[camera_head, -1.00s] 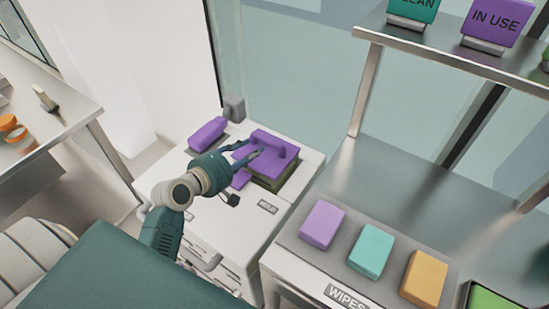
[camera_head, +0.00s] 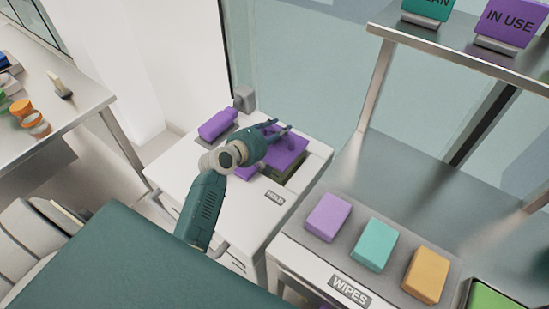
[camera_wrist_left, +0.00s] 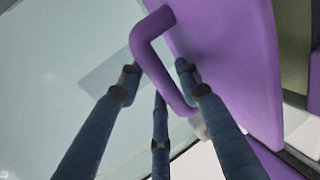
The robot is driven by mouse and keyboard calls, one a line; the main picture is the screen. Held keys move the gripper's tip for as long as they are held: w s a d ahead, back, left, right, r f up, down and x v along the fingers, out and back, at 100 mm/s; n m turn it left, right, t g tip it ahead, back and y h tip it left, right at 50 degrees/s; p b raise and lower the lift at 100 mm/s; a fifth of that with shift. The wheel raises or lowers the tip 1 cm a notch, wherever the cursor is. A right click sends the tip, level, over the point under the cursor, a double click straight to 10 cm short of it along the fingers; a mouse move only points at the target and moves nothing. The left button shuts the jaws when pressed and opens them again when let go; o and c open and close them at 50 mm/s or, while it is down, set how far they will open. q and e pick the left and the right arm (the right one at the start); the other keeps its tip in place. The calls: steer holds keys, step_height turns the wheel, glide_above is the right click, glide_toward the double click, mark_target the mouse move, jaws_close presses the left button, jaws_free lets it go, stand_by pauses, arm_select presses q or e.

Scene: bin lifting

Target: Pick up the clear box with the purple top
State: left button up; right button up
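The box with the purple top (camera_head: 290,152) sits on the white cabinet marked HOLD; the little of its body that shows looks dark greenish. Its purple lid (camera_wrist_left: 235,65) fills the right of the left wrist view, with a purple bar handle (camera_wrist_left: 150,62) standing out from it. My left gripper (camera_head: 279,128) is over the lid and hides part of it in the head view. In the left wrist view the gripper (camera_wrist_left: 158,80) has its fingers spread, with the handle between them. I cannot tell whether a finger touches the handle. My right gripper is not in view.
To the right, a counter holds purple (camera_head: 328,217), teal (camera_head: 373,245) and orange (camera_head: 425,275) wipes packs. A shelf with signs (camera_head: 505,25) stands above. Another table (camera_head: 75,105) is at left.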

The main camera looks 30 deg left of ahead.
arm_select(q)
steer(key=shift+s, duration=0.1)
jaws_close()
steer(key=shift+r, duration=0.25)
